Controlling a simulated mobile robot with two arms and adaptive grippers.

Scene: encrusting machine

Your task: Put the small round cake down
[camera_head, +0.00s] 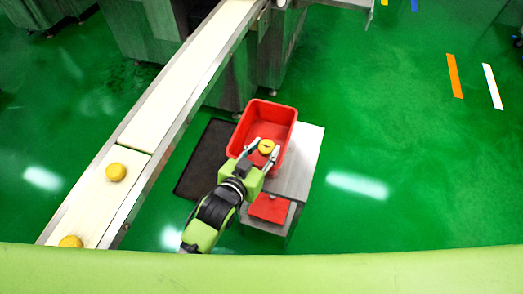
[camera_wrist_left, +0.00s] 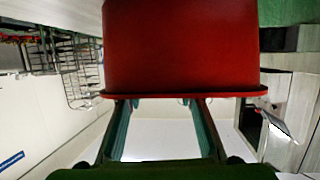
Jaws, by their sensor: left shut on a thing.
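A small round yellow cake (camera_head: 266,146) with a dark mark on top sits between the fingertips of my left gripper (camera_head: 265,150) in the head view. The gripper is shut on it, within the outline of the red crate (camera_head: 281,114). I cannot tell whether the cake touches the crate's floor. In the left wrist view the red crate (camera_wrist_left: 180,45) fills the upper middle, and the fingers of my left gripper (camera_wrist_left: 160,110) reach up to its rim. The cake is hidden there. My right gripper is not in view.
The crate stands on a grey table (camera_head: 307,160), with a flat red piece (camera_head: 270,208) at its near end. A conveyor belt (camera_head: 165,105) runs on the left, carrying two more yellow cakes (camera_head: 115,172). A dark mat (camera_head: 205,160) lies between them. Green floor is open at right.

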